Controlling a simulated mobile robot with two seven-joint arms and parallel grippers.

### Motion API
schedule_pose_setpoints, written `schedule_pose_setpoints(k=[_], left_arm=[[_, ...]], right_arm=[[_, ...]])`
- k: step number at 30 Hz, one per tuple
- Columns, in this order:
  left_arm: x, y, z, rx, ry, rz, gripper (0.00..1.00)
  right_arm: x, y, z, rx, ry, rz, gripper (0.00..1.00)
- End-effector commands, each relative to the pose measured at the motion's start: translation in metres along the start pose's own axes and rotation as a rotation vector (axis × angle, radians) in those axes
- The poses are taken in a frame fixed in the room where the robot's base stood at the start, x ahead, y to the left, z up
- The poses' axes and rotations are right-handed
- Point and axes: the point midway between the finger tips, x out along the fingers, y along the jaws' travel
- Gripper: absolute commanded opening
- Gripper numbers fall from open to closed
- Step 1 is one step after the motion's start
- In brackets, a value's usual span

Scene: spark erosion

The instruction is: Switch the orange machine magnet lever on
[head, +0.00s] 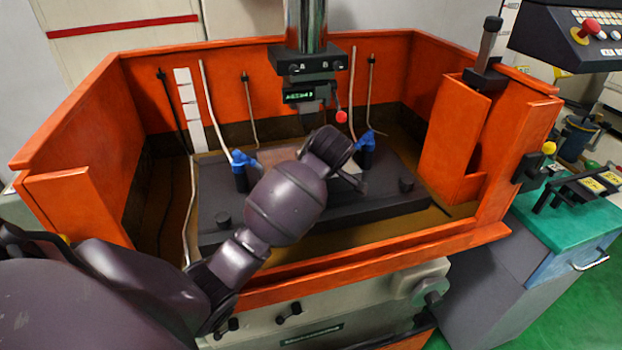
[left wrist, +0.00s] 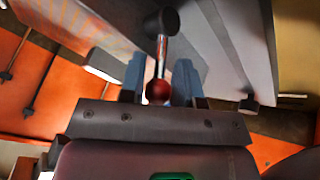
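A lever with a red ball knob (head: 341,117) hangs from the dark machine head (head: 303,63) above the tank, its ball pointing down. In the left wrist view the lever's red ball (left wrist: 158,91) sits between the two blue fingers of my left gripper (left wrist: 160,85). Its metal rod runs up to a dark round pivot (left wrist: 160,22). The fingers are apart, with a visible gap on the ball's left side; contact on the right side is unclear. In the head view my left arm reaches over the tank and its wrist hides the fingers. My right gripper is not in view.
The orange tank wall (head: 80,207) surrounds the work area. A dark block (head: 395,204) lies in it. Two blue hose fittings (head: 240,160) and several thin hoses stand around my left wrist. A control panel (head: 560,38) and a green-topped cabinet (head: 535,220) are at right.

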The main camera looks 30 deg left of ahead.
Motion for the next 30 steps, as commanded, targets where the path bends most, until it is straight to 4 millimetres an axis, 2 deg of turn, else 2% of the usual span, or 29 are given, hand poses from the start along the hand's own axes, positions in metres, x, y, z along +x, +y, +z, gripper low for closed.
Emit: schedule_pose_setpoints(k=[1, 3, 14, 17, 24, 30], left_arm=[[0.0, 0.0, 0.001, 0.001, -0.001, 0.0, 0.38], [0.0, 0.0, 0.0, 0.0, 0.0, 0.0, 0.47], [-0.005, 0.001, -0.001, -0.004, 0.003, 0.003, 0.47], [-0.017, 0.001, -0.001, -0.004, 0.001, 0.006, 0.47], [-0.06, 0.001, 0.0, -0.004, -0.002, 0.005, 0.47], [-0.071, 0.003, 0.001, -0.005, -0.002, 0.011, 0.47]], right_arm=[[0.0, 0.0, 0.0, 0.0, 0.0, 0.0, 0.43], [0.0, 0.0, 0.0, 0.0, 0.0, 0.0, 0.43], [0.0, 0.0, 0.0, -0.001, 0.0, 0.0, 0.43], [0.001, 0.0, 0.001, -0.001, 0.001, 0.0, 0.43], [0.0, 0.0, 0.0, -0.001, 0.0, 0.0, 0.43], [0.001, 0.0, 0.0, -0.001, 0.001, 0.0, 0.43]])
